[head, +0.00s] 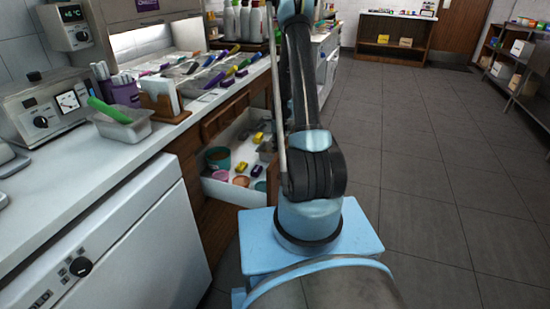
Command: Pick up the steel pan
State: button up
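A grey, open rectangular pan (128,130) stands on the white counter at the left, with a green-handled tool resting in it. It looks like metal, but I cannot be sure it is the steel pan. A small grey container (267,151) also shows at the far right of the open drawer, partly hidden by my arm. My arm rises in the middle of the view and leaves it at the top. My gripper is not in view, so its state does not show.
An open white drawer (236,191) holds cups and small yellow and purple items, and juts out beside my arm. The white counter (95,185) carries a dial box (45,105) and a card holder (163,102). Grey tiled floor (430,190) is clear at the right; shelves stand beyond.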

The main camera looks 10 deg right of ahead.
jog(key=shift+f, duration=0.55)
jog(key=shift+c, duration=0.2)
grip_shut()
